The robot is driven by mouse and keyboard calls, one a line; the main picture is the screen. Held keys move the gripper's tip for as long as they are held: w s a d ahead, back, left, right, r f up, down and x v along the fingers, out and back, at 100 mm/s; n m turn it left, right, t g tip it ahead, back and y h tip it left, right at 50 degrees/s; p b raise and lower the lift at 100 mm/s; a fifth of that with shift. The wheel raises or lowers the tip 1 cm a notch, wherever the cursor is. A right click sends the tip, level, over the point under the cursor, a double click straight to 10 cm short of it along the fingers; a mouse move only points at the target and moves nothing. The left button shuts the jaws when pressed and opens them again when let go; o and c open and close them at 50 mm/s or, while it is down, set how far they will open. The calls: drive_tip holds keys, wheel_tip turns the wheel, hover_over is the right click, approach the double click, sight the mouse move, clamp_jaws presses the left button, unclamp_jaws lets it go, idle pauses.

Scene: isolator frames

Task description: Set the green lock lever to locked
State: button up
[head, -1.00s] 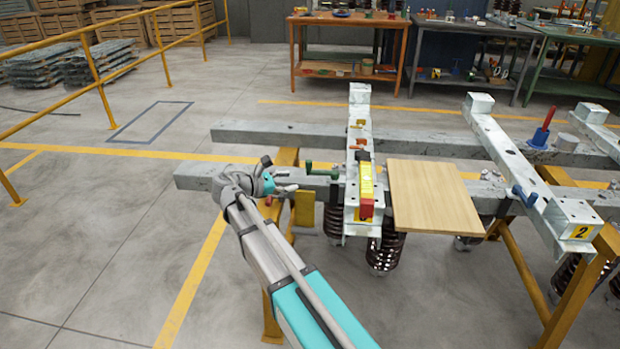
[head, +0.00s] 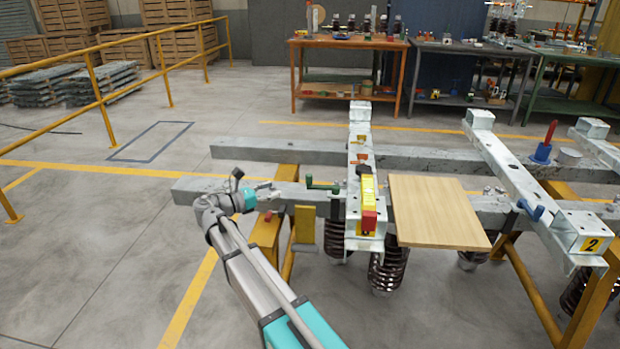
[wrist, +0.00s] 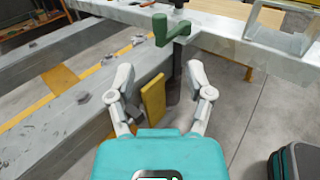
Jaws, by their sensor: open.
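The green lock lever (head: 322,186) sticks out from the left side of the near grey crossbeam (head: 358,150), its handle end standing up at the left. In the wrist view the green lever (wrist: 172,30) lies ahead of the jaws, near the top, against the pale beam. My gripper (head: 268,191) is left of the lever in the head view, above the long grey rail, and apart from it. In the wrist view my gripper (wrist: 161,70) has its two fingers spread with nothing between them touching either finger.
A yellow-labelled red block (head: 368,205) sits on the crossbeam, with a wooden board (head: 435,212) to its right. A blue lever (head: 528,208) is on the right crossbeam. A yellow plate (head: 305,226) hangs below the rail.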

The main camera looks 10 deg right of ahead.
sight(309, 175)
drive_tip(key=x, duration=1.3)
drive_tip(key=shift+d, duration=0.15)
clamp_jaws()
drive_tip(key=shift+s+d, duration=0.1)
drive_tip(key=shift+d, duration=0.15)
drive_tip(key=shift+a, duration=0.2)
